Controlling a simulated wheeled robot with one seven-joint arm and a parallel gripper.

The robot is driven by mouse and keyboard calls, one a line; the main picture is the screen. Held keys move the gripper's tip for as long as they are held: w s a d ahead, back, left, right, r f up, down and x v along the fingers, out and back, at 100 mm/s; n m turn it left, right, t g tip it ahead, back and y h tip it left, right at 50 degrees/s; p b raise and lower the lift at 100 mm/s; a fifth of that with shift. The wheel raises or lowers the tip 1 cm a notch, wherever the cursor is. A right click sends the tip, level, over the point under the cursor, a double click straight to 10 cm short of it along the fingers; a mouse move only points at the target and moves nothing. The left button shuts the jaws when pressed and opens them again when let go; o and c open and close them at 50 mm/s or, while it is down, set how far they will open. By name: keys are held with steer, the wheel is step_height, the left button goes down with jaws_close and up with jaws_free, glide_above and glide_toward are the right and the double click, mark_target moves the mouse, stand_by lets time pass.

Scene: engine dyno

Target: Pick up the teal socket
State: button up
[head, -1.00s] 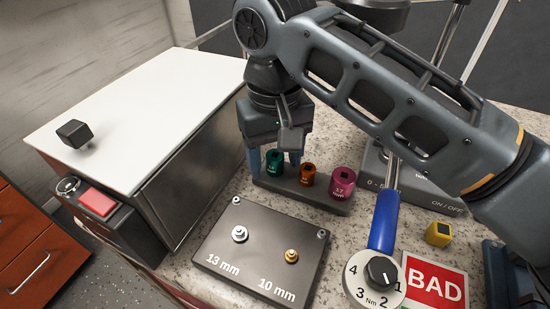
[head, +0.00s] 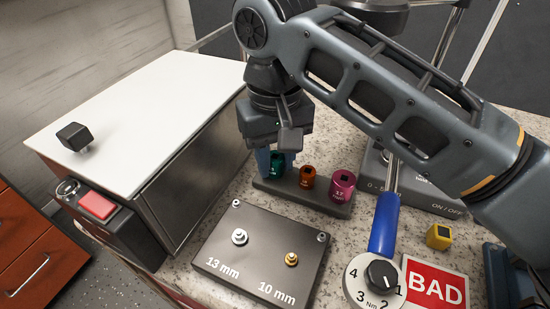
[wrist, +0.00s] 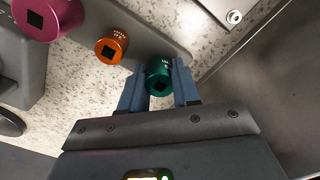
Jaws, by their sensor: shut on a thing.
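The teal socket (head: 277,165) stands upright at the left end of the dark socket rack (head: 302,194). In the wrist view, the teal socket (wrist: 158,80) sits between the two blue fingers. My gripper (head: 271,162) points down over it and is shut on it; in the wrist view my gripper (wrist: 159,86) has a finger on each side of the socket. The socket appears still at its place on the rack; I cannot tell whether its base is lifted. The fingers partly cover it in the head view.
An orange socket (head: 307,176) and a magenta socket (head: 342,184) stand to the right on the rack. A plate with two bolts (head: 262,255) lies in front. A torque wrench (head: 384,225), yellow block (head: 439,236) and BAD card (head: 436,285) are right. A white-topped box (head: 140,110) is left.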

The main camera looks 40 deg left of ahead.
mark_target(278, 159)
steer(key=r, duration=0.4)
steer(key=shift+s+d, duration=0.1)
steer(key=shift+d, duration=0.25)
steer(key=s+d+r, duration=0.3)
steer(key=d+r, duration=0.3)
steer(key=d, duration=0.4)
steer(key=shift+d+r, duration=0.25)
steer(key=shift+r, duration=0.1)
steer(key=shift+s, duration=0.15)
